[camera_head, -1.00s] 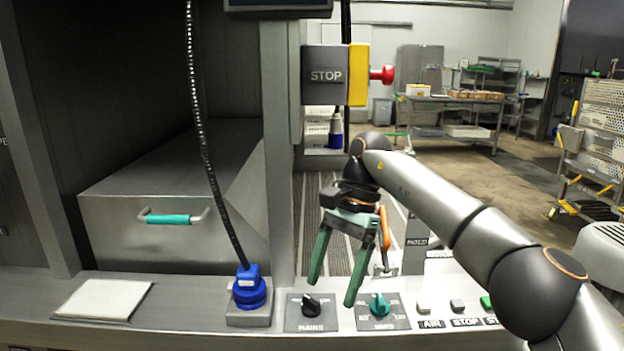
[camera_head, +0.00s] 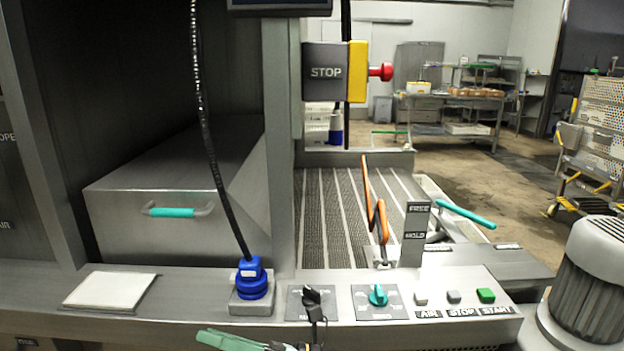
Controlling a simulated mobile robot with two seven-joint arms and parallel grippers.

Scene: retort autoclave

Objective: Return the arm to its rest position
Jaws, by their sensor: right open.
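My right gripper (camera_head: 238,342) shows only at the bottom edge of the head view, in front of the control panel (camera_head: 400,333). Its green finger points left, and the jaws are open with nothing seen between them. Most of the gripper and its arm are cut off by the frame. A thin dark part rises beside it, just below the black MAINS knob (camera_head: 311,296); I cannot tell whether it touches the knob. My left gripper is not in view.
The panel carries a teal knob (camera_head: 378,295), a blue plug (camera_head: 251,279) and a green START button (camera_head: 486,295). An orange lever (camera_head: 381,221) and the FREE/HOLD plate (camera_head: 416,235) stand behind. A red stop button (camera_head: 381,72) sticks out above. A ribbed motor (camera_head: 590,275) stands right.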

